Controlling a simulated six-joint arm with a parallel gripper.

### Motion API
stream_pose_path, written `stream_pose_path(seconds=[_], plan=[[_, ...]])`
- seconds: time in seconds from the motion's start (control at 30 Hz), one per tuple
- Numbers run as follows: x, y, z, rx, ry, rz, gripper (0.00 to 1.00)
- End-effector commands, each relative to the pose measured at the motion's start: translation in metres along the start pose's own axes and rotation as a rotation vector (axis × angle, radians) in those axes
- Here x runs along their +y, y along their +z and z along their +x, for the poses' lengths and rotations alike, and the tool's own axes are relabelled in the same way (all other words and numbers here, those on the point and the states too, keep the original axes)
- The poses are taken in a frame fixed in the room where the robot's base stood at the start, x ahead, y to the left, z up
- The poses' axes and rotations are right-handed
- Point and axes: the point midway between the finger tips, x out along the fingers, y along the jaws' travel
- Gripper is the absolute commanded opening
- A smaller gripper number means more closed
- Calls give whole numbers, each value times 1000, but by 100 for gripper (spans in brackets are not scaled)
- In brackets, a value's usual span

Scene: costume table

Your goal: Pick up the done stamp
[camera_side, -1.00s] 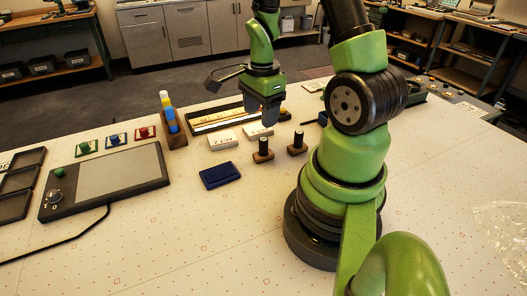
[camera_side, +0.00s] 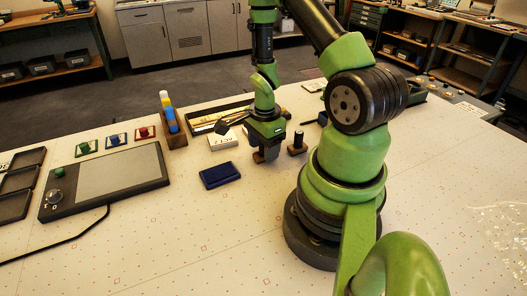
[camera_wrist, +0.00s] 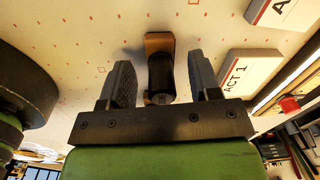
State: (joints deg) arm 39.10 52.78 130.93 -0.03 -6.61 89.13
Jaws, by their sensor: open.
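Two stamps with black handles and wooden bases stand upright; no lettering shows on either, so I cannot tell which says done. One stamp (camera_wrist: 160,78) is between my gripper's fingers in the wrist view, its dark handle apart from both pads and its wooden base beyond. In the side view my gripper (camera_side: 266,154) is low over this left stamp and hides most of it. The other stamp (camera_side: 297,144) stands just right of my gripper. My gripper in the wrist view (camera_wrist: 160,84) is open, its fingers on either side of the handle.
A dark blue pad (camera_side: 220,175) lies left of my gripper. A white ACT 1 block (camera_wrist: 250,72) is near the fingers, and another white block (camera_wrist: 278,12) lies farther off. A wooden holder with coloured items (camera_side: 173,139) and a tablet (camera_side: 150,181) stand left. The front table is clear.

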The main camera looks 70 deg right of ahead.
Motion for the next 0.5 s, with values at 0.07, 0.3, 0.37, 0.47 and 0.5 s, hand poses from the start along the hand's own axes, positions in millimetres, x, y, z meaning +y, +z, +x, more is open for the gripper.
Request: stream_pose_path(seconds=[0.07,0.3,0.37,0.47,0.5], plan=[[0,0,2,0,-1,0,57],[0,0,2,0,-1,0,43],[0,0,2,0,-1,0,29],[0,0,2,0,-1,0,6],[0,0,2,0,-1,0,3]])
